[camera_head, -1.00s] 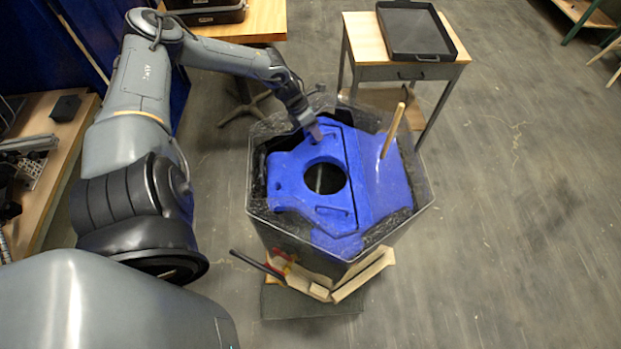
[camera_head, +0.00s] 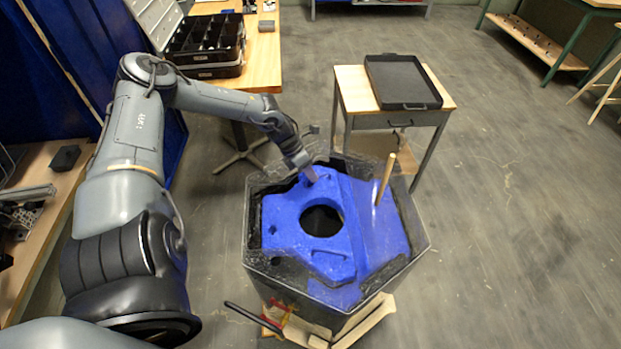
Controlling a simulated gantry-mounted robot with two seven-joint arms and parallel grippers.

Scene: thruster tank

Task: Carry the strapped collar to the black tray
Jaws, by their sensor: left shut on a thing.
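The strapped collar is the blue block with a round hole (camera_head: 290,243). It is inside the clear-walled, many-sided tank (camera_head: 252,270), next to a sloping blue panel (camera_head: 385,225). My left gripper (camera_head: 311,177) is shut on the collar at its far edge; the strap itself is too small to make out. The collar's near side face shows, and it seems raised slightly above the blue surface around it. The black tray (camera_head: 402,82) looks empty and lies on a small wood-topped table behind the tank. My right gripper is not in view.
A wooden rod (camera_head: 385,180) stands upright from the blue panel, right of the collar. The small table (camera_head: 352,92) has a drawer. A black compartment case (camera_head: 207,45) sits on a bench at the back left. Wood pieces (camera_head: 365,322) lie at the tank's front. Floor at right is clear.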

